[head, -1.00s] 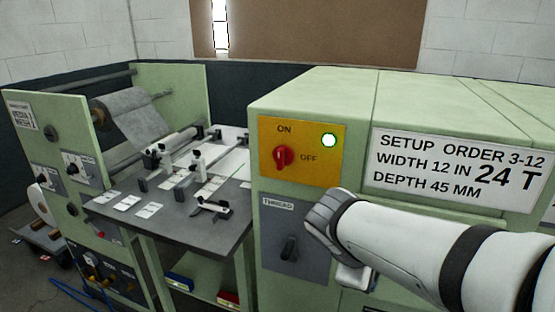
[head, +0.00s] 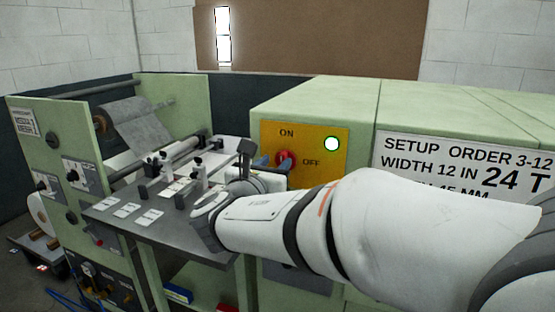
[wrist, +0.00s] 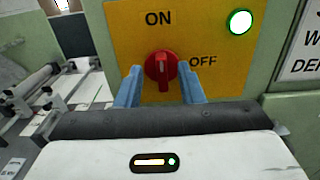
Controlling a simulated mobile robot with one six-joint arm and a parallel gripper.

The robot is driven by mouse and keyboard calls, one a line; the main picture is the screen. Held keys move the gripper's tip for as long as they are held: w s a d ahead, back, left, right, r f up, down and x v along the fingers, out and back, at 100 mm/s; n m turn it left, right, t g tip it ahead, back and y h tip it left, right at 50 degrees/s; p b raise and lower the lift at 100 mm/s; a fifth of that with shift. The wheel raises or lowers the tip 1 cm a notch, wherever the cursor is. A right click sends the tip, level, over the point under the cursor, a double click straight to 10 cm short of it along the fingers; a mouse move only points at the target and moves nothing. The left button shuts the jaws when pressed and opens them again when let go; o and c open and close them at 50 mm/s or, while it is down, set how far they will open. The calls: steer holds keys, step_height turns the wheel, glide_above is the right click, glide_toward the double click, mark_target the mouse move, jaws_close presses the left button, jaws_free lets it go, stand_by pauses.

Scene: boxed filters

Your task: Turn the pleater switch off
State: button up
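The pleater switch is a red rotary knob (head: 284,158) on a yellow plate (head: 325,170) marked ON above and OFF to the right. In the wrist view the knob (wrist: 161,72) has its grip bar upright, in line with ON. A round lamp (wrist: 240,22) at the plate's upper right glows white with a green rim. My gripper (wrist: 160,84) is open, its blue fingers on the left and right of the knob with gaps on both sides. In the head view my gripper (head: 277,162) is in front of the plate, and my arm hides the panel below.
A setup sign (head: 470,165) is on the green cabinet to the right, partly behind my arm. A grey table (head: 165,228) with several clamps and cards stands to the left. A roll of grey media (head: 140,122) hangs behind it.

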mark_target(280, 157)
steer(key=shift+x, duration=1.6)
steer(key=shift+c, duration=0.3)
jaws_close()
